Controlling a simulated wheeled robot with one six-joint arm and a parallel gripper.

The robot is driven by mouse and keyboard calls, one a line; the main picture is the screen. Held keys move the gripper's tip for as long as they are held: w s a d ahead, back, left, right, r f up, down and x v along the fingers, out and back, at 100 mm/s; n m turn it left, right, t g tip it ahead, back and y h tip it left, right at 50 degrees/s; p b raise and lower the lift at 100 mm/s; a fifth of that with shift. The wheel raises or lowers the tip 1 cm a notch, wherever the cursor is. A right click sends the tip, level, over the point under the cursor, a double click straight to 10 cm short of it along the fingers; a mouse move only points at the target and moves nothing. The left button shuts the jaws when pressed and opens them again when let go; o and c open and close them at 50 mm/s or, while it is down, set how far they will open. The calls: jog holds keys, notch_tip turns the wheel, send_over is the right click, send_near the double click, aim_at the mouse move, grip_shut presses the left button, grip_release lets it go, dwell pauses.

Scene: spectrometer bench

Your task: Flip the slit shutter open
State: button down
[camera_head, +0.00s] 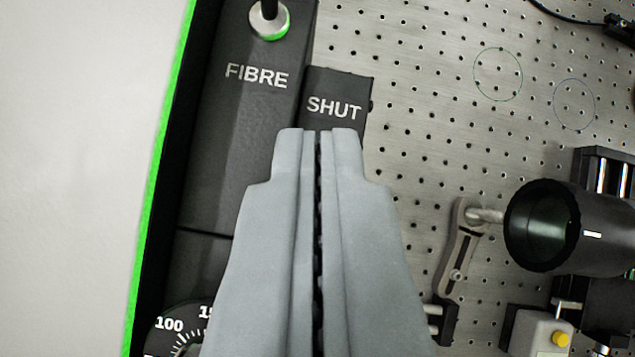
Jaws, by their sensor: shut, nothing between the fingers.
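The slit shutter (338,88) shows as a small dark flap marked "SHUT", beside the dark spectrometer housing (240,130) marked "FIBRE". My gripper (319,132) is shut and empty, with its grey fingertips just below the word "SHUT" in the picture. The fingers hide the lower part of the flap. I cannot tell whether the fingertips touch it.
A metal fibre connector (270,20) stands on the housing at the top. A numbered dial (178,330) is at lower left. A black lens tube (560,228) and a slotted clamp (458,245) stand at right on the perforated breadboard (430,90). The breadboard's upper middle is mostly clear.

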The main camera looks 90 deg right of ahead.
jog(key=shift+r, duration=0.15)
jog(key=shift+r, duration=0.65)
